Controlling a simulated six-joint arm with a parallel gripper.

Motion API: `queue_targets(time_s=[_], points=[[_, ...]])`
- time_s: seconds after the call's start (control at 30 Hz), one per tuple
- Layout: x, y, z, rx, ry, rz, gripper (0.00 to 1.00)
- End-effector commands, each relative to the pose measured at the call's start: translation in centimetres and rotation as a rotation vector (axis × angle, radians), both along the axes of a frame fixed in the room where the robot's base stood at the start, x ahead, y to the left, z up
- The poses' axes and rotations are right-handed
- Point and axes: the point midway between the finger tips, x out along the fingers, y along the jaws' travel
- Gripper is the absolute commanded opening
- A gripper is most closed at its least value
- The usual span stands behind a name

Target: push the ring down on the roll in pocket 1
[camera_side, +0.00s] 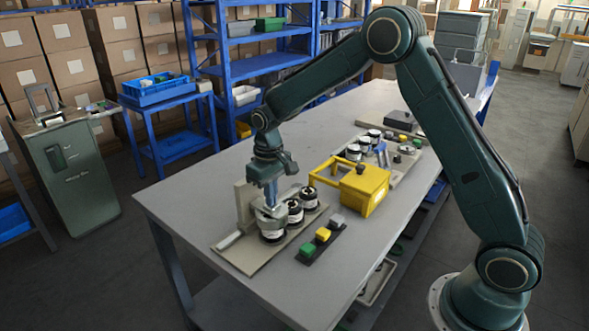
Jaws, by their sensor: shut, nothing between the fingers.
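Three dark rolls with white bands stand in a row on a beige fixture plate (238,254). The front roll (272,237) is under my gripper; the middle roll (295,213) and the back roll (309,199) stand clear behind it. My gripper (271,204) points straight down, shut and empty, at the top of the front roll. A pale grey piece (268,213) lies around the fingertips there; I cannot tell whether it is the ring or part of the fixture. Contact and how deep the ring sits are too small to tell. No pocket number is readable.
A strip with green (306,250), yellow (322,234) and grey (337,221) buttons lies right of the fixture. A yellow box (368,186) with a handle frame stands behind it. Further back are more rolls (354,152) and a dark box (398,120). The table's left side is clear.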

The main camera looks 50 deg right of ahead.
Motion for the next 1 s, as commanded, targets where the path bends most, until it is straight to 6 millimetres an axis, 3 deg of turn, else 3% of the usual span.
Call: queue_targets(time_s=[0.63,1.0], points=[[-0.1,0.0,-1.7,0.0,0.003,0.0,0.0],[-0.1,0.0,-1.6,0.0,0.003,0.0,0.0]])
